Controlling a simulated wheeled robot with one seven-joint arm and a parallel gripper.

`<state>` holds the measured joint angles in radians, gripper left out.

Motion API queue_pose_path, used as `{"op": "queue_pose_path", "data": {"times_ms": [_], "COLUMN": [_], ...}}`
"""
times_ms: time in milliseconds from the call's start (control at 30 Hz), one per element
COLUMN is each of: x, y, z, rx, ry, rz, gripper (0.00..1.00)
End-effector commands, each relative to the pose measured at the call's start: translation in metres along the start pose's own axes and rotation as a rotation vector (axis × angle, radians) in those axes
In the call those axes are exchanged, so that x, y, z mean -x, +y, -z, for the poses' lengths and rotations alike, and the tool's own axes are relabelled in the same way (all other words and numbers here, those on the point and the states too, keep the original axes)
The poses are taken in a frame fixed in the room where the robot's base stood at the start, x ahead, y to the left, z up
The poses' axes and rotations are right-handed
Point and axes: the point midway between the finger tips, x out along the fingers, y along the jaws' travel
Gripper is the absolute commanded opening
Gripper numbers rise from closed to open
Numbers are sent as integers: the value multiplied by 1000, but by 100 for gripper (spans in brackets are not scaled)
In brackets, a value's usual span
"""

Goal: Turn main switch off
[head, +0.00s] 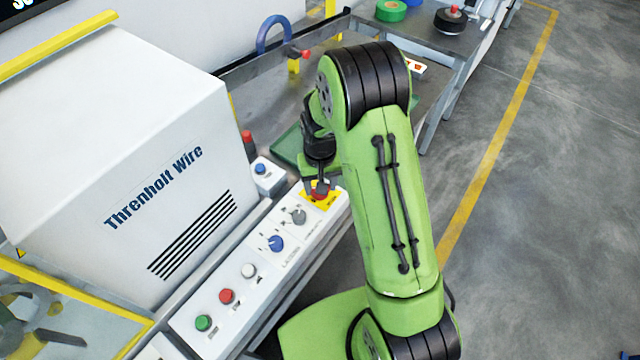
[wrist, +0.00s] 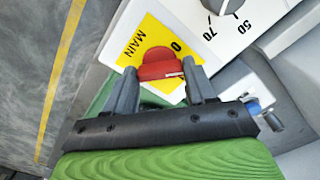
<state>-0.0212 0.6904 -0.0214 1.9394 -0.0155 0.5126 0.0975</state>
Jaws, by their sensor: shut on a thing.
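The main switch is a red rotary handle (wrist: 160,65) on a yellow plate marked MAIN (wrist: 136,42), with a 0 mark beside it. In the head view the red handle (head: 319,194) sits on its yellow plate (head: 330,201) at the far end of the white control panel, partly hidden by my gripper. My gripper (wrist: 160,74) is shut on the red handle, one finger at each end of it. In the head view my gripper (head: 318,185) reaches down onto the switch. The white line on the handle lies toward the right finger in the wrist view.
The panel (head: 262,268) also carries a grey knob (head: 298,216), a blue knob (head: 276,243), and white (head: 249,270), red (head: 226,296) and green (head: 203,322) buttons. A small box with a blue button (head: 262,170) stands close by. The white Threnholt Wire cabinet (head: 120,140) rises to the left.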

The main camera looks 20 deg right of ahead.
Motion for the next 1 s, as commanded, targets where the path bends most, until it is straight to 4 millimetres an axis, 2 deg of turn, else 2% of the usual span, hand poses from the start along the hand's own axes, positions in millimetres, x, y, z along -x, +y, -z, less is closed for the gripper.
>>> {"op": "queue_pose_path", "data": {"times_ms": [600,1000], "x": [0,1], "y": [-1,0], "z": [1,1], "rx": [539,707], "ry": [3,4], "rz": [0,0], "gripper": [25,25]}}
